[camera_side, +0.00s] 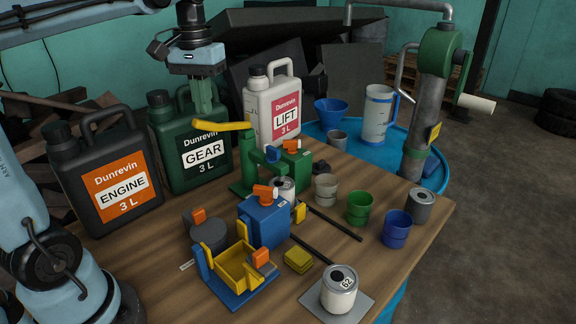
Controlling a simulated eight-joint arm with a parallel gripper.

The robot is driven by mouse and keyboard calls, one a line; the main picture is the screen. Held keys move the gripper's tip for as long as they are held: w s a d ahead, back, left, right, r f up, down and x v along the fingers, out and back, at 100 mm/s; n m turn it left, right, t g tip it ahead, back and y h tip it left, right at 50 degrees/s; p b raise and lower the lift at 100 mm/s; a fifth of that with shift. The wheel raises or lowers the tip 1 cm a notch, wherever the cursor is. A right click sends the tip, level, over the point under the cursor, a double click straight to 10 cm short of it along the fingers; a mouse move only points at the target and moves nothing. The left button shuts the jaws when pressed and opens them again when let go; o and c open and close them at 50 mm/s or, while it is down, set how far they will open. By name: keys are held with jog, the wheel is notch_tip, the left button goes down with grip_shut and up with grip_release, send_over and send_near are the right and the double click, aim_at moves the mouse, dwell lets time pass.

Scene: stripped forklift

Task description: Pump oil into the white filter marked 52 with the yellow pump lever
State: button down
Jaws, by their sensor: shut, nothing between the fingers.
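The white filter marked 52 (339,291) stands upright on a grey plate (312,302) at the table's front edge, with a dark opening in its top. The yellow pump lever (222,125) sticks out to the left from the top of the green pump (249,160). Another pale can (283,187) stands beside the green pump, partly hidden behind the blue box. My gripper (205,111) points down just above the left part of the lever, in front of the green GEAR jug. It is shut and empty; whether its tips touch the lever I cannot tell.
ENGINE (113,185), GEAR (188,150) and LIFT (272,108) jugs line the back. A blue box (264,221), yellow tray (236,268) and yellow sponge (298,260) stand mid-front. Grey, green and blue cups (396,230) are at right. A dark bar (332,222) lies between.

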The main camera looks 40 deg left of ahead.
aim_at(208, 130)
dwell(0.3)
dwell(3.4)
dwell(0.4)
jog(key=shift+f, duration=3.95)
jog(key=shift+r, duration=4)
jog(key=shift+f, duration=0.1)
